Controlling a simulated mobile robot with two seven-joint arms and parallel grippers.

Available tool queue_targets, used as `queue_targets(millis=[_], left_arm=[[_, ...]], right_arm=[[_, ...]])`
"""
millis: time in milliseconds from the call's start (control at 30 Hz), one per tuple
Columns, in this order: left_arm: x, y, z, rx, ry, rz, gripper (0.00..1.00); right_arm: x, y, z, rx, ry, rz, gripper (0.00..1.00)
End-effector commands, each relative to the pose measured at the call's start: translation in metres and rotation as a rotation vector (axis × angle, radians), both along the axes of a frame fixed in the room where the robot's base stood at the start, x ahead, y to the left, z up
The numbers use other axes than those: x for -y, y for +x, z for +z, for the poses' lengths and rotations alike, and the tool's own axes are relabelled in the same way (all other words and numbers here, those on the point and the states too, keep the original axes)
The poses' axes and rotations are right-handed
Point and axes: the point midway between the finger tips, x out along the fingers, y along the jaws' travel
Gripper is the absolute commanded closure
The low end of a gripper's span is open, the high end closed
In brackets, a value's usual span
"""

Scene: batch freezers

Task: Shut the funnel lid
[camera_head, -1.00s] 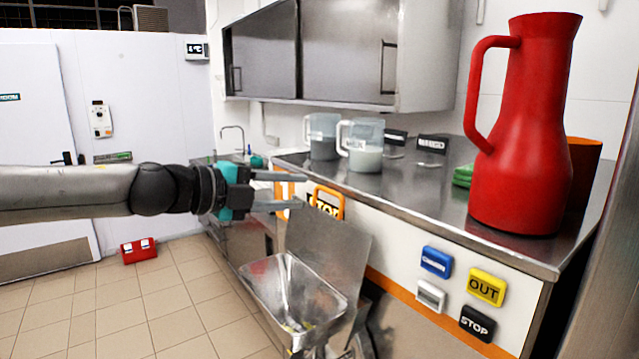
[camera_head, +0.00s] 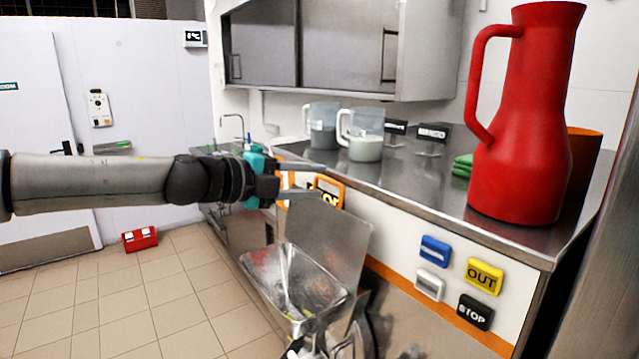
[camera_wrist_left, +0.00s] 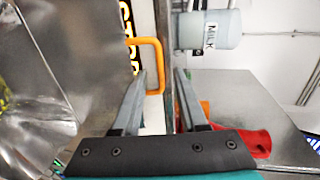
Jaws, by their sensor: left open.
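The funnel (camera_head: 250,285) is an open metal hopper low in front of the counter in the head view. Its flat metal lid (camera_head: 345,245) stands raised at the funnel's back edge, so the funnel is open. My left gripper (camera_head: 322,180) is open and empty, above the lid beside the counter's front edge. In the left wrist view, the open fingers (camera_wrist_left: 161,80) point toward the counter edge, with an orange handle (camera_wrist_left: 157,52) close to the left finger. Shiny metal of the funnel and lid (camera_wrist_left: 95,45) fills the left side there. My right gripper is out of view.
The steel counter (camera_head: 420,190) bears a red jug (camera_head: 520,140), a measuring jug of white liquid (camera_head: 366,147) and another jug (camera_head: 322,138).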

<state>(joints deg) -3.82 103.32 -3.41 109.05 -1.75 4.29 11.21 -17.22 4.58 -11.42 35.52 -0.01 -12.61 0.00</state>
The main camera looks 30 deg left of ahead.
Motion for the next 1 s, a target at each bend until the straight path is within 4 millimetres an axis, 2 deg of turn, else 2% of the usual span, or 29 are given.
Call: queue_targets(millis=[433, 933, 1000], left_arm=[[0.007, 0.016, -0.006, -0.002, 0.001, 0.000, 0.58], [0.009, 0.019, -0.005, -0.001, -0.001, -0.002, 0.58], [0.009, 0.019, -0.005, -0.001, -0.001, -0.002, 0.66]], right_arm=[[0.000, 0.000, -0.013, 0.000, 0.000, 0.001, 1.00], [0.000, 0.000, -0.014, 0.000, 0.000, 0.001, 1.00], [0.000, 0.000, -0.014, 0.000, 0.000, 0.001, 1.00]])
